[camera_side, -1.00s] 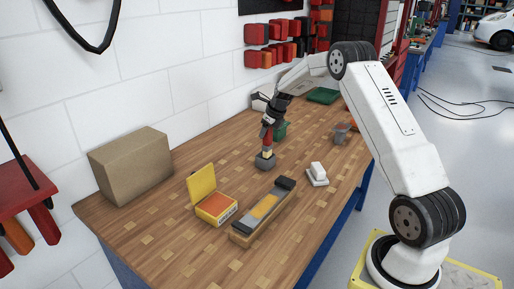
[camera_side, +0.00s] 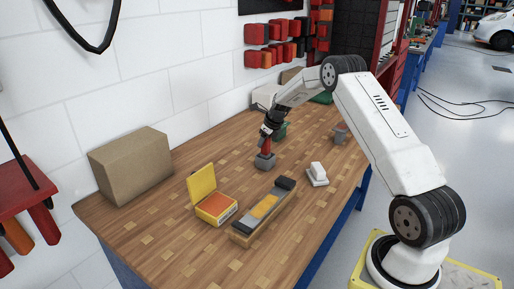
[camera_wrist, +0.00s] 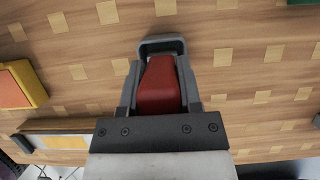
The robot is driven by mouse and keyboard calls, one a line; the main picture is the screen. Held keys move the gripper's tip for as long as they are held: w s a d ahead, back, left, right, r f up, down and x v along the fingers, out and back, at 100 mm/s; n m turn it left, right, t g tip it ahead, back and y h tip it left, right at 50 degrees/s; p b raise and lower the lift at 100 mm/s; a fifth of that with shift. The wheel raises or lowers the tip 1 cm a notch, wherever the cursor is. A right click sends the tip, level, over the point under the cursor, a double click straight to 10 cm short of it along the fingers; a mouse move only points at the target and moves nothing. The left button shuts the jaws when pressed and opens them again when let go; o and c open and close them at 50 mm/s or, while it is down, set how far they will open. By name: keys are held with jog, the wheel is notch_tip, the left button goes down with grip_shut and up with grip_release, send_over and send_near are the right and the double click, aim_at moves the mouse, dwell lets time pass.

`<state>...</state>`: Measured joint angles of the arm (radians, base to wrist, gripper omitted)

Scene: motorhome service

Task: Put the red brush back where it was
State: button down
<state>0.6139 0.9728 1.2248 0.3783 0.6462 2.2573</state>
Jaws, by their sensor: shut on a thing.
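The red brush (camera_side: 266,147) is upright in my gripper (camera_side: 268,136) in the side view. Its lower end is down inside the small grey holder (camera_side: 265,163) on the wooden bench, and its tip is hidden there. In the wrist view the red brush body (camera_wrist: 160,86) lies between the two fingers of my gripper (camera_wrist: 160,78), which are shut on it. The grey holder's rim (camera_wrist: 162,42) surrounds the brush's far end in that view. I cannot tell whether the brush touches the holder's bottom.
A yellow box with an open lid (camera_side: 216,208) and a long wooden block with a grey and yellow top (camera_side: 262,212) are nearer on the bench. A white-topped item (camera_side: 317,174) stands to the right. A cardboard box (camera_side: 130,166) is by the wall.

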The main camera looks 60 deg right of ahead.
jog(key=shift+c, duration=1.4)
grip_release()
jog(key=shift+f, duration=0.1)
jog(key=v, duration=1.2)
